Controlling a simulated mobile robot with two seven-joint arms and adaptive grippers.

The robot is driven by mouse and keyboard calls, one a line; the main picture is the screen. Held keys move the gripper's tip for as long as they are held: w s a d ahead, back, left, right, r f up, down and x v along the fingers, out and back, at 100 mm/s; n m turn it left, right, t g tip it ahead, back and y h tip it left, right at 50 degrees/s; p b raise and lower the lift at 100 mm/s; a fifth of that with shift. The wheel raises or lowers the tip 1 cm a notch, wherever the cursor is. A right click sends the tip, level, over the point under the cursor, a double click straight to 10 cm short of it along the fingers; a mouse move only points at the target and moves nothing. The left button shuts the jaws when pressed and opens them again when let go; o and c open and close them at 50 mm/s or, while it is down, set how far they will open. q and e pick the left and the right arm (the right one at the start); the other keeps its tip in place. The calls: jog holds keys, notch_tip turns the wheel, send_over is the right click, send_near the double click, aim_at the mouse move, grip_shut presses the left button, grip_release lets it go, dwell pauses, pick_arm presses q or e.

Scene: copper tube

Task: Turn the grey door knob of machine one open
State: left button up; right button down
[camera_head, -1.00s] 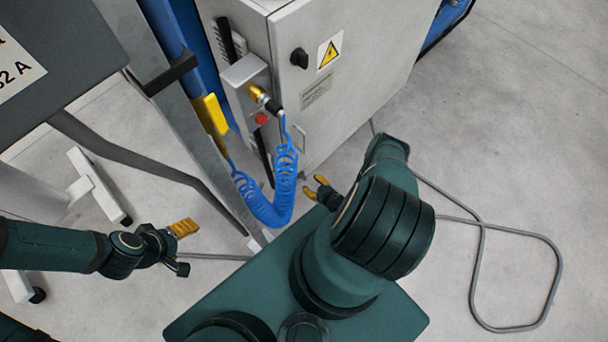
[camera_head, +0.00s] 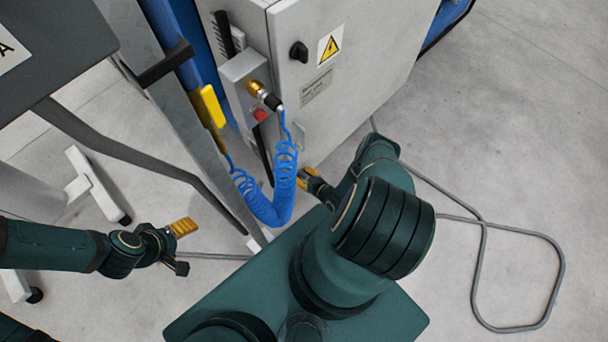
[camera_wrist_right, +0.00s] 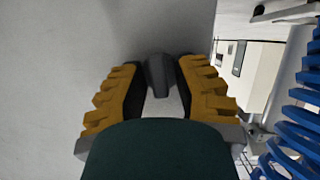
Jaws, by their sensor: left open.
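A grey knob (camera_wrist_right: 157,75) sticks out from a plain grey surface in the right wrist view. It lies between the two yellow-padded fingers of my right gripper (camera_wrist_right: 160,95), which look open, with a narrow gap on each side. In the head view my right gripper (camera_head: 307,178) is close to the lower front of the grey cabinet (camera_head: 350,60); the knob is hidden there. The cabinet also carries a black rotary knob (camera_head: 299,52) near a yellow warning sign (camera_head: 330,46). My left gripper (camera_head: 182,247) is open and empty, well left of the cabinet.
A coiled blue hose (camera_head: 270,200) hangs just left of my right gripper, from a small box (camera_head: 243,75) on the cabinet's side; it also shows in the wrist view (camera_wrist_right: 300,130). A grey cable (camera_head: 480,270) loops over the floor at right. A metal post (camera_head: 165,110) stands left.

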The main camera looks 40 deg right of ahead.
jog(key=shift+w, duration=0.1)
jog(key=shift+m+y, duration=0.5)
jog(key=shift+m, duration=0.3)
jog(key=c, duration=1)
grip_release()
jog(key=shift+f, duration=0.1)
jog(key=v, duration=1.2)
